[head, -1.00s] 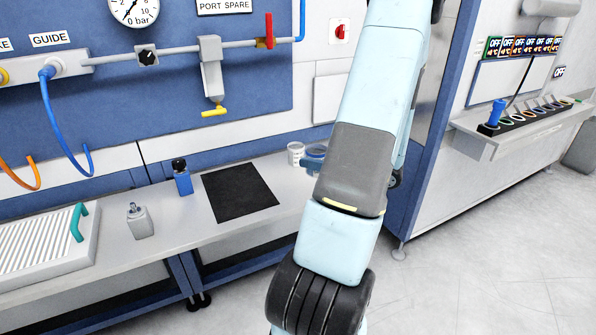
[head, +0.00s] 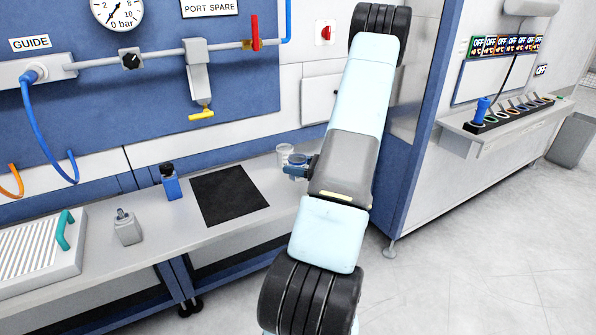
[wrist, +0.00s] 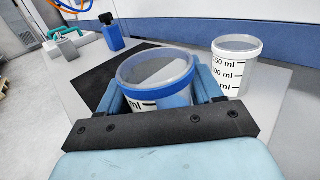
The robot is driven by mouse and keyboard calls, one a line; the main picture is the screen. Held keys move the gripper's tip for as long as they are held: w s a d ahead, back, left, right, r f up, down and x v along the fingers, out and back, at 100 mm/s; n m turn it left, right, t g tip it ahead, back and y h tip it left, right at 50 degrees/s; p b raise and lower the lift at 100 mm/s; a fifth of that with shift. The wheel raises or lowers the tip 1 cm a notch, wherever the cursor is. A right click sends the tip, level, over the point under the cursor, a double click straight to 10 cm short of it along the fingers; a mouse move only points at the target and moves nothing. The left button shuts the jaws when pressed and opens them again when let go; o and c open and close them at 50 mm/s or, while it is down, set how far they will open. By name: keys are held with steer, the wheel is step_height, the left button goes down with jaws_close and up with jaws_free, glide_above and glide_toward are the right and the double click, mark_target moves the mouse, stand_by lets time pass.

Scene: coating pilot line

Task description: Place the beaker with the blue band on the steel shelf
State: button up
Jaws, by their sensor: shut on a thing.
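The beaker with the blue band (wrist: 157,72) is clear, with a blue rim and black volume marks. It is upright between the two blue fingers of my gripper (wrist: 160,92), which is shut on it. In the head view, the beaker (head: 296,160) shows small at the right end of the bench, partly hidden by my gripper and arm. I cannot tell whether its base touches the bench. A grey metal ledge (head: 462,143) on the cabinet at the right may be the steel shelf; I cannot tell for sure.
A second beaker, white-rimmed (wrist: 237,68), stands just right of the held one. A bin (head: 572,140) stands far right.

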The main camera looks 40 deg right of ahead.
steer(key=shift+f, duration=1.35)
steer(key=o, duration=1)
steer(key=shift+o, duration=0.2)
steer(key=v, duration=1.2)
steer(key=shift+s+a, duration=0.1)
